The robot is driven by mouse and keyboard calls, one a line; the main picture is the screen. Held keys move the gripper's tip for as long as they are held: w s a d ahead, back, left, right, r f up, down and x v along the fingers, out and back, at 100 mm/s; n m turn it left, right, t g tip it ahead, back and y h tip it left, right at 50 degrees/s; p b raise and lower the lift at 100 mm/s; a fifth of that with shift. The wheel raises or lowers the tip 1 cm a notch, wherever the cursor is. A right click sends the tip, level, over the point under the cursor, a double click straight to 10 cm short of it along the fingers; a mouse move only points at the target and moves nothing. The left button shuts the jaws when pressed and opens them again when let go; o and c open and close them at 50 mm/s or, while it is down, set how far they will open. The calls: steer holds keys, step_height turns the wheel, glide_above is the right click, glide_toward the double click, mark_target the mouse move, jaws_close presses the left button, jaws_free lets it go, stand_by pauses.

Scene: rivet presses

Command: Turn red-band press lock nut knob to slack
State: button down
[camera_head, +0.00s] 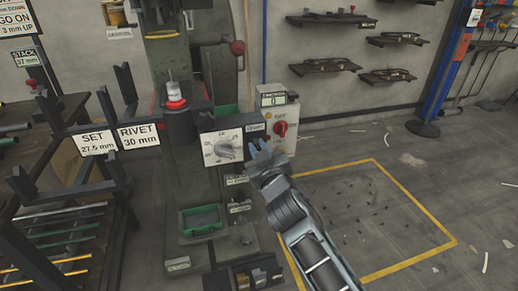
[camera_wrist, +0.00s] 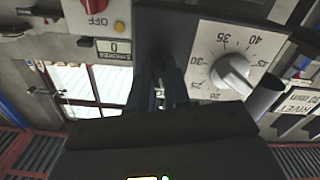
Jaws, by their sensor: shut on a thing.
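The press (camera_head: 228,180) is a green-grey machine with a red band (camera_head: 175,104) around its black column. A white dial plate with a grey pointer knob (camera_head: 226,150) faces me; the dial also shows in the wrist view (camera_wrist: 230,75), numbered up to 45. My gripper (camera_head: 262,148) is at the right end of this plate, below a small label (camera_head: 256,128). In the wrist view, my gripper (camera_wrist: 162,92) is shut on a dark lock nut knob (camera_wrist: 158,66) beside the dial. The fingers hide much of the knob, so its turn position is unclear.
SET 27.5 mm (camera_head: 96,142) and RIVET 30 mm (camera_head: 139,135) signs stand at the left. The yellow-marked floor (camera_head: 375,205) at the right is clear of large objects.

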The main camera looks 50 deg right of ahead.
steer(key=n+p, duration=0.1)
steer(key=n, duration=0.5)
steer(key=shift+a, duration=0.1)
steer(key=n+p, duration=0.2)
steer(key=n, duration=0.4)
steer(key=shift+f+n, duration=0.15)
steer(key=shift+n, duration=0.25)
steer(key=c, duration=1.1)
jaws_free()
steer(key=b+v, duration=0.1)
steer(key=v, duration=0.6)
steer(key=shift+s+a, duration=0.25)
steer(key=shift+s, duration=0.05)
